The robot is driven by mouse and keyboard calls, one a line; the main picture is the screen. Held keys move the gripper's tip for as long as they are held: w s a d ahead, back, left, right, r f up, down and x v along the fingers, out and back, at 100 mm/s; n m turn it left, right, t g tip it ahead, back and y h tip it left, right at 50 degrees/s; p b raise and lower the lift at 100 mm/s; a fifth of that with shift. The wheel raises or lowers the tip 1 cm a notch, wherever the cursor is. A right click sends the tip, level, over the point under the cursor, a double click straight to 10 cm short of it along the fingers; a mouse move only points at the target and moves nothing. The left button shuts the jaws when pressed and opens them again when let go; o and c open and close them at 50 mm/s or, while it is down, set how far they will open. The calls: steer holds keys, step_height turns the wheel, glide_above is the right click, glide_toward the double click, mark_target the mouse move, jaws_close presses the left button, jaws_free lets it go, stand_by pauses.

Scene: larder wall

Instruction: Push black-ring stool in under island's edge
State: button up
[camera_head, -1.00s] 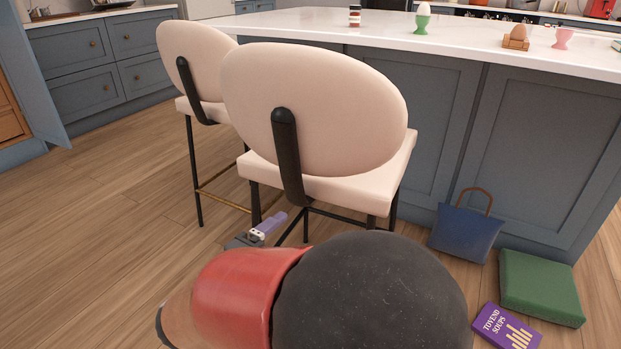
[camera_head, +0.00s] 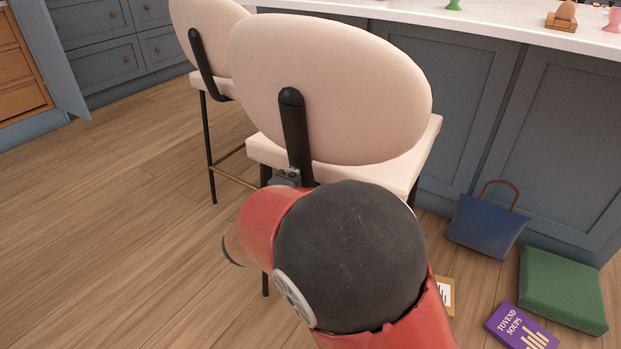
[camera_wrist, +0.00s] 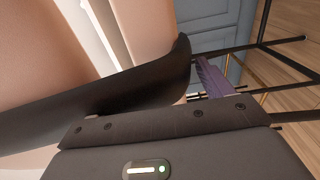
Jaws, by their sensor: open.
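The black-ring stool (camera_head: 340,85) is the nearer one, with a cream oval backrest, cream seat and black back strut. It stands in front of the island (camera_head: 470,18), the seat's far side close to the island's front; its foot ring is mostly hidden by my arm in the head view. My gripper (camera_head: 288,177) is at the lower end of the strut, behind the seat, mostly hidden by my arm. In the wrist view the strut (camera_wrist: 120,92) runs close in front of my gripper (camera_wrist: 208,88), with a purple finger showing beside it. Contact is unclear. The gripper is open.
A second cream stool (camera_head: 200,45) with a brass bar stands to the left. A blue bag (camera_head: 485,228), a green cushion (camera_head: 562,290) and a purple soup box (camera_head: 520,328) lie on the floor at right. Floor at left is clear.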

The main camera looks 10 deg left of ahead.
mark_target(310, 175)
steer(key=shift+b+x, duration=0.35)
steer(key=shift+x, duration=1.25)
steer(key=shift+c, duration=0.6)
jaws_close()
